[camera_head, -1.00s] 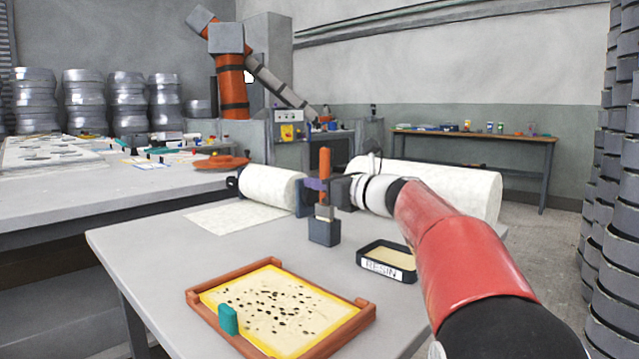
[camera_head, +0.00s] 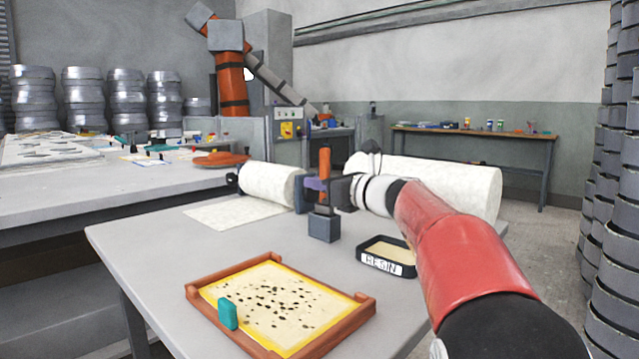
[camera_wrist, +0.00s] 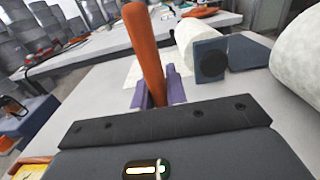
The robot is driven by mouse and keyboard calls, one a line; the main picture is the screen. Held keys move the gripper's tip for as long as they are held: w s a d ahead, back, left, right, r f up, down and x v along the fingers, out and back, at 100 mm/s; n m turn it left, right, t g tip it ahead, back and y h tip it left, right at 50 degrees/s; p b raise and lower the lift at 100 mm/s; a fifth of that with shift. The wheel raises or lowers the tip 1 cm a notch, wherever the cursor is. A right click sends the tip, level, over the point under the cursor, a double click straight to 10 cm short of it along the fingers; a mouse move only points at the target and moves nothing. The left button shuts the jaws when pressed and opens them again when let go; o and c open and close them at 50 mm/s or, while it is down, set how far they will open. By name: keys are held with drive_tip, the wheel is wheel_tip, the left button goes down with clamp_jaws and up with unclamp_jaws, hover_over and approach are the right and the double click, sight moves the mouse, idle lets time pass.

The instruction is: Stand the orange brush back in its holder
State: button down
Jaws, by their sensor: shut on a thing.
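The orange brush (camera_head: 324,167) is upright, its orange handle pointing up. My gripper (camera_head: 318,184) is shut on the handle's lower part. In the wrist view the handle (camera_wrist: 146,52) rises between the purple fingers of my gripper (camera_wrist: 158,92). Whether the bristles are inside the holder is hard to tell. The wrist view does not show the holder, hidden behind my gripper's body.
A black resin tray (camera_head: 386,262) stands right of the holder. An orange-framed mould (camera_head: 205,313) with a teal block (camera_head: 228,314) lies in front. White fabric rolls (camera_head: 268,183) lie behind. The table (camera_head: 150,240) is bare at the left.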

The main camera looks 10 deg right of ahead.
drive_tip(key=c, duration=1.3)
unclamp_jaws()
drive_tip(key=shift+c, duration=0.2)
drive_tip(key=shift+s, duration=0.1)
drive_tip(key=v, duration=0.7)
drive_tip(key=shift+s+d, duration=0.25)
